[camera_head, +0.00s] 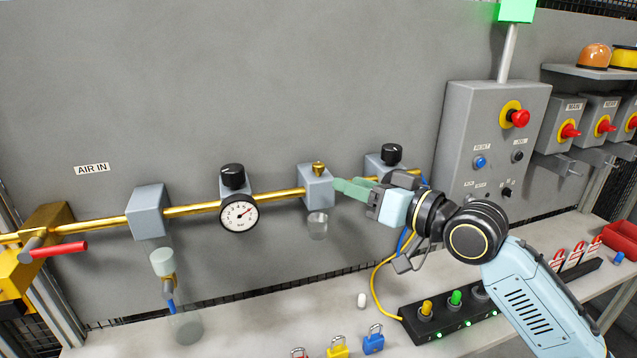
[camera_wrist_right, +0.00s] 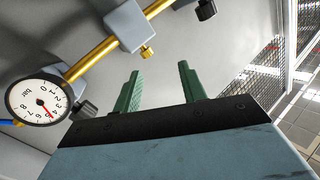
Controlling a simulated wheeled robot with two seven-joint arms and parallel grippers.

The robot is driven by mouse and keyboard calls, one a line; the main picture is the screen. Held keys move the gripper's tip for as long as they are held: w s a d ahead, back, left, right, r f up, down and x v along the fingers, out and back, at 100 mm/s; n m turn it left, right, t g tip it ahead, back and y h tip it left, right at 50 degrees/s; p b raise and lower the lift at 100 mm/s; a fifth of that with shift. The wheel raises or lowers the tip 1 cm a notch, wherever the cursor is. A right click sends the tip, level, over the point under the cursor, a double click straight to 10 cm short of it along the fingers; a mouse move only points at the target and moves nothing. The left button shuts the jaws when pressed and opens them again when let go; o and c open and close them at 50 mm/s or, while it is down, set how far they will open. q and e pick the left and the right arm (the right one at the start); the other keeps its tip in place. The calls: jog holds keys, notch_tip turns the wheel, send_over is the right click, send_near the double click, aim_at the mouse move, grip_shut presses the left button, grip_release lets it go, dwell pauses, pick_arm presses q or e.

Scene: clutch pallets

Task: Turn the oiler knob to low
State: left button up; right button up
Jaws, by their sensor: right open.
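The oiler is a grey block (camera_head: 316,190) on the brass air line, with a clear bowl (camera_head: 317,226) below it. Its small brass knob (camera_head: 319,169) stands on top; which mark it points to is too small to tell. My right gripper (camera_head: 345,188) comes in from the right, green fingertips close to the block's right side. In the right wrist view the brass knob (camera_wrist_right: 147,52) sits just past the tips of my open, empty right gripper (camera_wrist_right: 159,70), nearer the left finger. The block (camera_wrist_right: 126,25) is behind it. My left gripper is not in view.
A gauge (camera_head: 239,215) with a black-knobbed regulator (camera_head: 233,177) is left of the oiler. Another black knob (camera_head: 391,154) is just behind my right gripper. A control box (camera_head: 490,130) stands to the right. Padlocks (camera_head: 373,340) and a button strip (camera_head: 440,318) are on the bench below.

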aim_at(322, 166)
pick_arm(q)
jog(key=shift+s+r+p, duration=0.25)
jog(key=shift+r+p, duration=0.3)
jog(key=shift+p, duration=0.2)
pick_arm(e)
jog(key=w+a+n, duration=0.1)
jog(key=w+a, duration=0.1)
jog(key=w, duration=0.1)
jog(key=w+a+t, duration=0.1)
jog(key=w+a, duration=0.1)
jog(key=w, duration=0.1)
jog(key=w+a+n+h, duration=0.1)
jog(key=w+a, duration=0.1)
jog(key=w, duration=0.1)
jog(key=shift+w+a+f+n+t, duration=0.15)
jog(key=shift+w+a+n+t, duration=0.1)
jog(key=shift+a+n+t, duration=0.05)
jog(key=shift+c, duration=0.3)
